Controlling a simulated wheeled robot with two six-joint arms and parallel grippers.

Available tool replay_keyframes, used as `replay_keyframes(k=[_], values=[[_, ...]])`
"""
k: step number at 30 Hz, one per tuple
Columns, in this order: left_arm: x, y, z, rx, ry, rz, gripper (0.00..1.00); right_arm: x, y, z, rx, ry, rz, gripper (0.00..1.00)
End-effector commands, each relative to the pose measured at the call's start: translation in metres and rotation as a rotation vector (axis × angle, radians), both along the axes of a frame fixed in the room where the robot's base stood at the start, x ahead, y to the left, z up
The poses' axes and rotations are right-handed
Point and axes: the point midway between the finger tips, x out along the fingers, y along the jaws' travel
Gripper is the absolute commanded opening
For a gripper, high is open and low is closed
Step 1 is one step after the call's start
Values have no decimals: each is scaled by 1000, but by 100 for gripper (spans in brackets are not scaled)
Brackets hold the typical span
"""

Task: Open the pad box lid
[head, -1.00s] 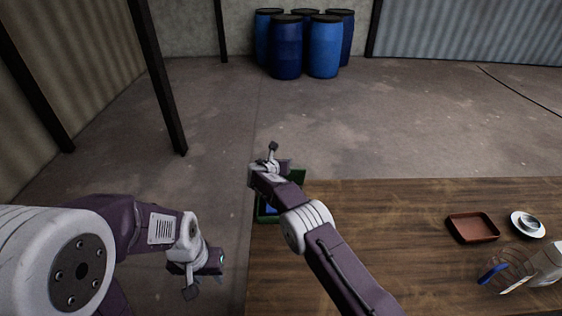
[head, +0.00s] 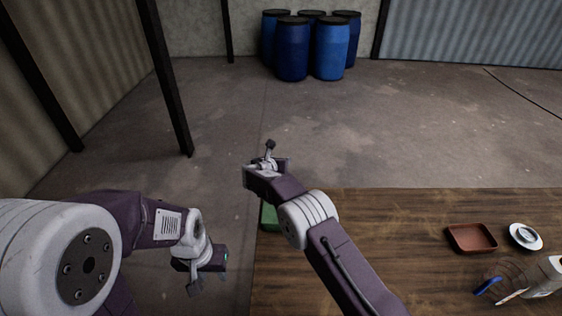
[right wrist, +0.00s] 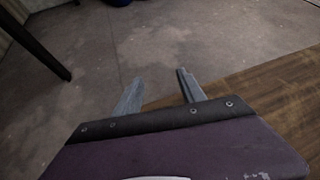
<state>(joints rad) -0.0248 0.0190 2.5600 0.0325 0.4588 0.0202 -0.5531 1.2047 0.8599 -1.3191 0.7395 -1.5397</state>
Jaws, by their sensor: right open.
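The pad box (head: 268,217) is green and sits at the left edge of the wooden table in the head view. Only a plain green patch of it shows; my right arm hides the rest. I cannot make out its lid edge or any opening. My right gripper (right wrist: 160,88) is open and empty in the right wrist view, with floor and the table edge beyond its fingers. In the head view it is beyond the box, above the table's far left corner. My left gripper (head: 222,264) hangs over the floor left of the table, apart from the box; its finger gap is unclear.
On the wooden table (head: 420,225), a reddish-brown tray (head: 472,238), a white dish (head: 525,236), a wire whisk-like thing with a blue handle (head: 487,286) and a white container (head: 549,274) stand at the right. The table's middle is clear. Blue drums stand far back.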

Motion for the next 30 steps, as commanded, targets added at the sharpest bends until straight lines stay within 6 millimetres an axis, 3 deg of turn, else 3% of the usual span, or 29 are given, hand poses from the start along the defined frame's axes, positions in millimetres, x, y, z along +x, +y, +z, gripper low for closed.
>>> replay_keyframes(k=[5,21,26,30], values=[[0,0,9,0,0,0,38,-4,3,12,0,0,0,47],[0,0,8,0,0,0,38,-7,4,13,-1,1,0,47],[0,0,1,0,0,0,38,-21,9,21,0,0,1,47],[0,0,-8,0,0,0,38,-44,16,33,1,0,3,47]])
